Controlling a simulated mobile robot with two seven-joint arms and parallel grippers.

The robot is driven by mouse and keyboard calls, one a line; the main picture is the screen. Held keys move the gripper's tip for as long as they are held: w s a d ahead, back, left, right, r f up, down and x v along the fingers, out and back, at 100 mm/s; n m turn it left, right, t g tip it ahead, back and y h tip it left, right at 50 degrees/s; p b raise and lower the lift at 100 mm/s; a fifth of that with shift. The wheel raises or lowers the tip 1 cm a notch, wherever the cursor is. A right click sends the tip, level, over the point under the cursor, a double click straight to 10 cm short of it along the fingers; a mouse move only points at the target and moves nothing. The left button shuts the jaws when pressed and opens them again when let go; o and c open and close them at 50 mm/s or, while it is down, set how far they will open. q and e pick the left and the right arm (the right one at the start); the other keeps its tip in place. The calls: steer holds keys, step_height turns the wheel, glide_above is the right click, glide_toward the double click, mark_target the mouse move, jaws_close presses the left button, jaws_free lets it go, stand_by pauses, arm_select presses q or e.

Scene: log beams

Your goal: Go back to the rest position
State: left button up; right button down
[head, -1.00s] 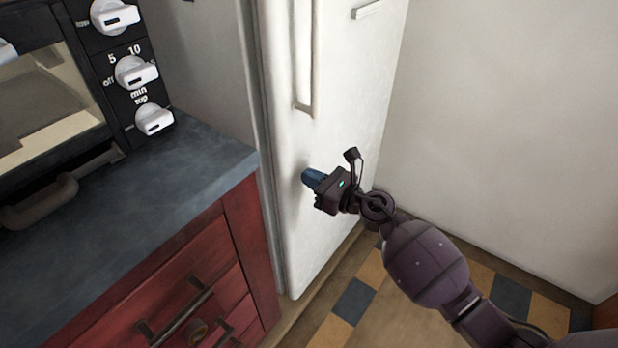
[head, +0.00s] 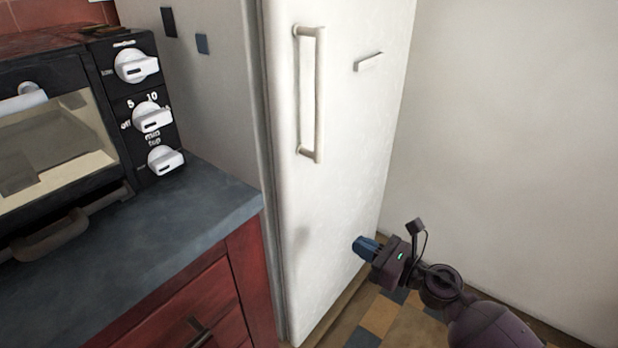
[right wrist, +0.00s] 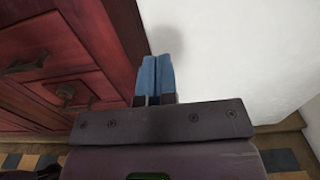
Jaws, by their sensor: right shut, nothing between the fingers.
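My right gripper (head: 364,246) has blue fingers and is in front of the lower part of the white fridge door (head: 300,225). Its arm comes in from the lower right of the head view. In the right wrist view the blue fingers (right wrist: 157,76) lie side by side, shut and empty, with the white door behind them. I cannot tell the exact gap to the door. My left gripper does not show in either view.
A toaster oven (head: 60,130) with white knobs stands on the dark counter (head: 190,215) at left. Red drawers (head: 215,305) are below. The fridge door has a long handle (head: 318,95). A bare pale wall (head: 510,130) is at right. A patch of tiled floor (head: 378,317) is clear.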

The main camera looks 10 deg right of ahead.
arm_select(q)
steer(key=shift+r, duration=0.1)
arm_select(e)
steer(key=shift+s, duration=0.1)
steer(key=s+d+r+m+t+h+p, duration=0.1)
steer(key=s+d+m+t+h+p, duration=0.2)
steer(key=s+m, duration=0.6)
steer(key=s+d+m+h+p, duration=0.25)
steer(key=s+m+h, duration=0.2)
steer(key=m, duration=0.95)
arm_select(q)
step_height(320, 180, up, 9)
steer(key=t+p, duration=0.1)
steer(key=p, duration=0.5)
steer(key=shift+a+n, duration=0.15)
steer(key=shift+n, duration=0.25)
arm_select(e)
steer(key=s+f+m+g+h, duration=0.1)
steer(key=s+f+m+g, duration=0.1)
steer(key=s+m, duration=0.7)
steer(key=s+a+f+m+g+h, duration=0.1)
steer(key=s+m+g, duration=0.3)
steer(key=s+m, duration=0.6)
steer(key=shift+s+f+h, duration=0.25)
steer(key=shift+f+h, duration=0.5)
steer(key=shift+f, duration=0.15)
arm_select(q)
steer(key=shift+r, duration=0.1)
arm_select(e)
steer(key=shift+a, duration=0.1)
